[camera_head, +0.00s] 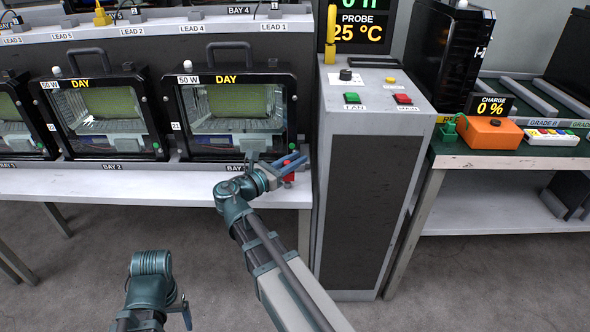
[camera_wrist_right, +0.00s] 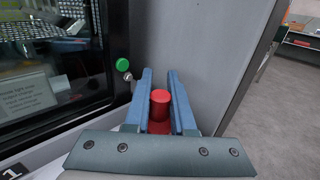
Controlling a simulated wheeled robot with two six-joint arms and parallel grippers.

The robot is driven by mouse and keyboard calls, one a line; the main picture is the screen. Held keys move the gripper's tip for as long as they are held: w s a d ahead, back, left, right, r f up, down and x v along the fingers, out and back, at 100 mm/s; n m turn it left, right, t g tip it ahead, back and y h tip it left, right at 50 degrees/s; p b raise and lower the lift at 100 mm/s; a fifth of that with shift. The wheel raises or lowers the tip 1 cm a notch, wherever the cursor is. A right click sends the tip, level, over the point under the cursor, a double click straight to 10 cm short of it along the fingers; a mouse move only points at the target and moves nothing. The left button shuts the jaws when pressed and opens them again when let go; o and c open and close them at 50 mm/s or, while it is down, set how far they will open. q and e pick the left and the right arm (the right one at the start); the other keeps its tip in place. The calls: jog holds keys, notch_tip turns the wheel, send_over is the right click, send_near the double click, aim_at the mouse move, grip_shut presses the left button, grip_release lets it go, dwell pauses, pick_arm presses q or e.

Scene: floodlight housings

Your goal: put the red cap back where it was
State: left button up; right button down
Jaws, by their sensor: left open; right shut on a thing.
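The red cap (camera_wrist_right: 160,103) is between the blue fingers of my right gripper (camera_wrist_right: 158,75), which is shut on it. In the head view a little red shows (camera_head: 289,179) under the fingers of my right gripper (camera_head: 296,164). That gripper is at the right front corner of the rightmost floodlight housing (camera_head: 283,128), over the bench edge. A green round cap (camera_wrist_right: 123,64) and a small metal stem (camera_wrist_right: 128,76) show on the housing side, left of the fingers. My left gripper (camera_head: 184,312) is low in the head view, open, partly cut off, away from the bench.
A grey cabinet (camera_head: 362,190) with a green button (camera_head: 352,97) and a red button (camera_head: 402,98) stands close to the right of my right gripper. More housings (camera_head: 103,120) stand to the left. An orange box (camera_head: 488,132) is on the right bench.

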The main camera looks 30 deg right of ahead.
pick_arm(q)
jog(key=shift+f+b, duration=0.4)
jog(key=shift+f, duration=0.5)
pick_arm(e)
jog(key=shift+f, duration=0.9)
jog(key=shift+f+b, duration=0.65)
pick_arm(q)
jog(key=shift+f, duration=0.55)
pick_arm(e)
jog(key=c, duration=0.8)
grip_release()
jog(key=shift+o, duration=0.2)
jog(key=shift+r, duration=0.15)
jog(key=shift+r+p, duration=0.3)
jog(key=shift+p, duration=0.15)
jog(key=shift+r+p, duration=0.45)
jog(key=shift+p, duration=0.05)
pick_arm(q)
jog(key=shift+r+b, duration=0.3)
jog(key=shift+r, duration=0.3)
pick_arm(e)
jog(key=v, duration=1.2)
jog(key=shift+f, duration=0.2)
